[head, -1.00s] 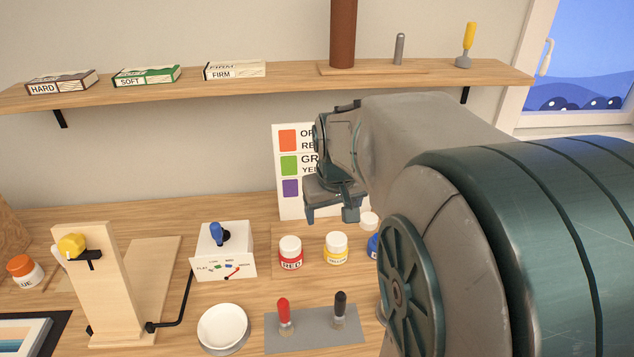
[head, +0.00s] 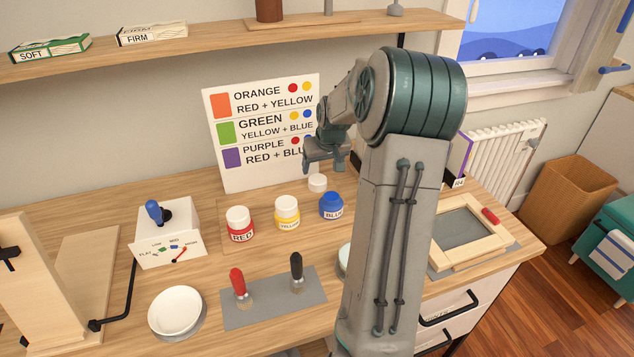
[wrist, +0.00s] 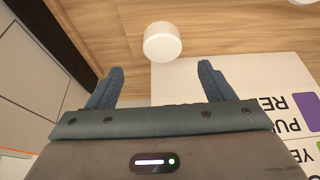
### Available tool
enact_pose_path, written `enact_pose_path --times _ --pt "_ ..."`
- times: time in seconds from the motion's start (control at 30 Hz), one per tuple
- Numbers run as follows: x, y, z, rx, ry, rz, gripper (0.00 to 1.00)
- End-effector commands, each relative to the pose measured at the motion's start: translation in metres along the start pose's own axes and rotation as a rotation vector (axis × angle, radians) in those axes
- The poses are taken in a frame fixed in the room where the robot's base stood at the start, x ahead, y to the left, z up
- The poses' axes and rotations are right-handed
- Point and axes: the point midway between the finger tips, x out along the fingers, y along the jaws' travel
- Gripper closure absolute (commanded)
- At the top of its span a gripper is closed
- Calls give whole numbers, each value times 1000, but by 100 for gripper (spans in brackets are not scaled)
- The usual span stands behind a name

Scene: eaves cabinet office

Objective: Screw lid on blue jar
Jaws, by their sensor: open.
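The blue jar (head: 331,206) stands upright on the desk, to the right of the yellow jar, with its blue contents showing at the open top. A round white lid (head: 317,183) lies on the desk just behind it, near the foot of the colour chart. In the wrist view the lid (wrist: 162,42) is ahead of the fingertips, roughly centred between them and apart from them. My gripper (head: 325,163) is open and empty, above the lid in the head view. Its two blue fingers (wrist: 160,80) also show in the wrist view.
A red jar (head: 239,224) and a yellow jar (head: 287,213) stand to the left of the blue jar. The colour chart (head: 262,135) stands close behind the lid. A grey mat (head: 268,302) with two handled tools and a white bowl (head: 176,311) lie in front.

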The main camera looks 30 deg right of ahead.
Motion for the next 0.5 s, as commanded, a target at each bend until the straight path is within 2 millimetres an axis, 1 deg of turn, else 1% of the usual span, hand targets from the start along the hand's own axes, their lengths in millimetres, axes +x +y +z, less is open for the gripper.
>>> enact_pose_path --times 0.03,0.27,0.5 --pt "7 0 0 0 -1 -1 25" --pt "22 -1 0 -1 -1 -1 25" --pt "56 -4 2 -1 -1 -1 25"
